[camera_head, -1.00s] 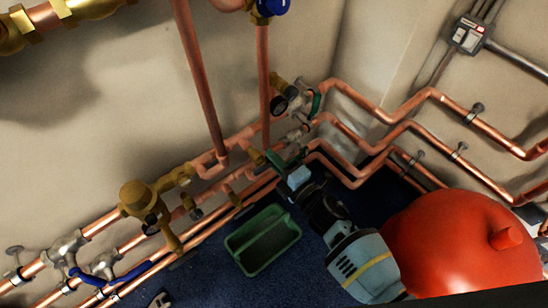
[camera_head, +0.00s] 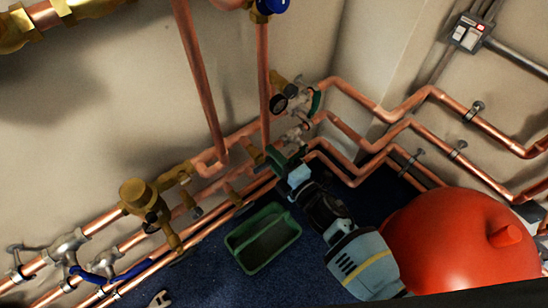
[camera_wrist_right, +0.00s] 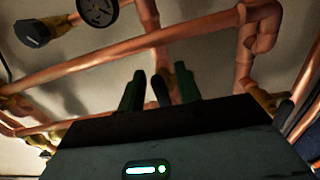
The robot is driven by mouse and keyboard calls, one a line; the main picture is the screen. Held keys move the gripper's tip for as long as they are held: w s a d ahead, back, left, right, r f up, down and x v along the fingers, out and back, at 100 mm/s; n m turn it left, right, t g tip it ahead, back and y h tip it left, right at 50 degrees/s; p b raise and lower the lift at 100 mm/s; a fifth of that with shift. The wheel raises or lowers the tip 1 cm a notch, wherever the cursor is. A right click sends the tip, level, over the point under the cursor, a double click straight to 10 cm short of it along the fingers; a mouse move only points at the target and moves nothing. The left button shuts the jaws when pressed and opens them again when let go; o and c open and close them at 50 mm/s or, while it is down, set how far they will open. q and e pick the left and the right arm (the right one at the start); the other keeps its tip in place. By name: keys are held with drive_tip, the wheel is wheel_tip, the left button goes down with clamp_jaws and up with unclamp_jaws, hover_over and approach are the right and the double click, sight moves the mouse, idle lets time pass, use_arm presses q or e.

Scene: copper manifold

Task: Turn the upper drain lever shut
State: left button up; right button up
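My right gripper (camera_head: 277,156) comes up from the lower right in the head view, with its dark green fingers among the copper pipes near the corner. In the right wrist view its two fingers (camera_wrist_right: 158,88) stand apart. A small dark lever-like piece (camera_wrist_right: 160,90) shows between them, in front of a copper and brass fitting. I cannot tell whether the fingers touch it, or surely whether it is the upper drain lever. A brass drain fitting (camera_head: 254,155) sits just left of the gripper in the head view.
A green tray (camera_head: 240,257) lies on the blue floor. A red vessel (camera_head: 450,245) stands at right. Blue-handled valves (camera_head: 130,272) are at lower left.

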drive_tip(key=p+v, duration=0.1)
drive_tip(key=v, duration=0.6)
drive_tip(key=shift+s+d, duration=0.25)
drive_tip(key=shift+s, duration=0.05)
